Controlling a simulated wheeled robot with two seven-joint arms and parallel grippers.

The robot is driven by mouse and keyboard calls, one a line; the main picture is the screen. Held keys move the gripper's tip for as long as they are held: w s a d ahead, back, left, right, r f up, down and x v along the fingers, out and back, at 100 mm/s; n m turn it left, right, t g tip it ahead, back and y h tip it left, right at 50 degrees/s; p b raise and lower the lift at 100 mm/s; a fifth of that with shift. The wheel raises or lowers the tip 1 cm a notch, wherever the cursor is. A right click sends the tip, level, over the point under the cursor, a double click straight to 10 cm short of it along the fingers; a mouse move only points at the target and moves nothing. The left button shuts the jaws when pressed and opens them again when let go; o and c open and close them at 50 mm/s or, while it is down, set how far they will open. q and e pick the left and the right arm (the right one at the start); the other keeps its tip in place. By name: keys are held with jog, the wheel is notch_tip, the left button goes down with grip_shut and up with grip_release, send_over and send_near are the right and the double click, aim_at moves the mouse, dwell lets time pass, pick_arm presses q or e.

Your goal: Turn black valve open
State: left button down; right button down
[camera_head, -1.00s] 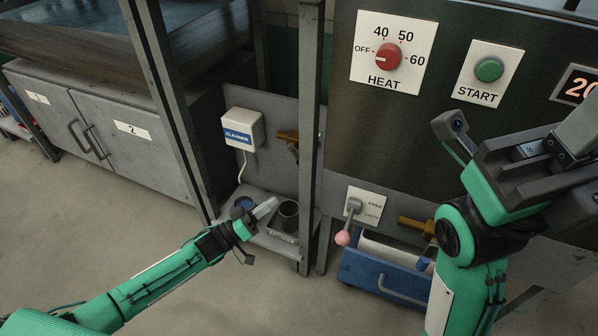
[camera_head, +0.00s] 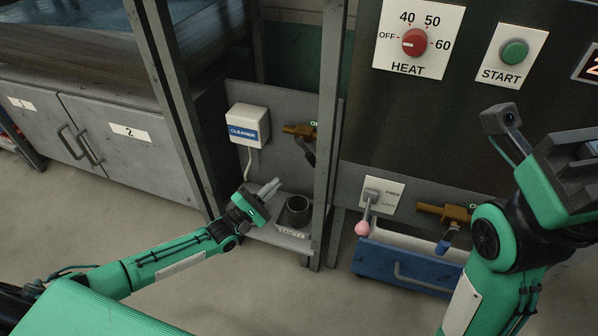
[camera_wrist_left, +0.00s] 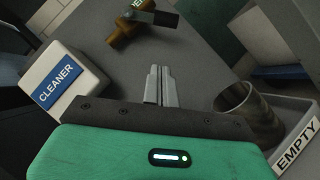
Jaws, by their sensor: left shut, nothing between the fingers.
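The black valve has a brass body (camera_head: 299,130) and a black handle (camera_head: 308,152), on the grey panel right of the cleaner box. In the left wrist view its brass body (camera_wrist_left: 128,32) and black handle (camera_wrist_left: 160,17) are at the top. My left gripper (camera_head: 277,183) is shut and empty, below and left of the valve and apart from it. In the left wrist view its fingertips (camera_wrist_left: 160,70) point up towards the valve. My right gripper (camera_head: 580,165) is at the right edge, far from the valve, partly cut off; its fingers do not show clearly.
A white cleaner box (camera_head: 248,124) hangs left of the valve. A dark cup (camera_head: 298,211) stands on the shelf beside my left gripper. A metal post (camera_head: 330,130) stands right of the valve. A blue-handled valve (camera_head: 446,238) and a pink-knobbed lever (camera_head: 363,227) are further right.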

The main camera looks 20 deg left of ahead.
aim_at(314, 164)
pick_arm(q)
jog(key=w+d+r+b, duration=0.3)
jog(key=w+d+r, duration=0.1)
jog(key=w+d, duration=0.1)
jog(key=shift+w+d, duration=0.15)
jog(key=shift+d, duration=0.3)
jog(key=d+n+t, duration=0.1)
jog(key=n, duration=0.1)
jog(key=d+n+t+y, duration=0.1)
jog(key=n, duration=0.1)
jog(key=r+n+t+y+b, duration=0.1)
jog(key=n, duration=0.1)
jog(key=shift+d, duration=0.4)
jog(key=shift+d+r, duration=0.2)
jog(key=shift+d, duration=0.05)
jog(key=shift+f, duration=0.2)
